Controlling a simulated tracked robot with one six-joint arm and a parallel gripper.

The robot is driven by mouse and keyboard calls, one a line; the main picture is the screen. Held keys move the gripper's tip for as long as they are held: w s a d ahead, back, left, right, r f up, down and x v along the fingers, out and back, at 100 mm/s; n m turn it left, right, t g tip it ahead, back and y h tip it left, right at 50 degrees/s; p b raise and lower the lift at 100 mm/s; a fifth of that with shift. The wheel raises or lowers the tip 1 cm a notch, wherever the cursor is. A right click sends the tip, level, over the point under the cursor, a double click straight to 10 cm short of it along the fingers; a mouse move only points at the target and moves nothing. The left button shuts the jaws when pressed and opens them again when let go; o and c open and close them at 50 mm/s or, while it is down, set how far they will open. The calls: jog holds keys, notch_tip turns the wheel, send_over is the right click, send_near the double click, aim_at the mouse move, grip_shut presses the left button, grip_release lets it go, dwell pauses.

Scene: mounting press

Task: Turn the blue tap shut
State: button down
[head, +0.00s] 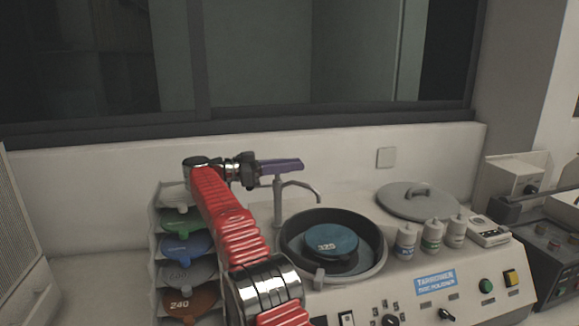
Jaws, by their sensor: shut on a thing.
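The tap (279,195) is a slim grey post with a curved spout over the polisher's bowl. Its blue-purple handle (283,166) lies roughly level across the top of the post and points right. My gripper (257,168) comes from the left at the end of my red arm and is shut on the left end of the handle. The fingers are small and partly hide that end. I cannot tell whether water runs from the spout.
The disc polisher's black bowl (290,249) holds a blue disc (331,240). A rack of coloured discs (157,245) stands left. A round grey lid (415,202), several small bottles (406,240) and a small white box (488,232) are right. The wall (340,165) is close behind.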

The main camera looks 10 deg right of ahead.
jog(key=shift+r+g, duration=0.25)
jog(key=shift+g, duration=0.15)
dwell(0.3)
jog(key=c, duration=1.9)
grip_release()
jog(key=shift+f, duration=0.1)
jog(key=shift+o, duration=0.2)
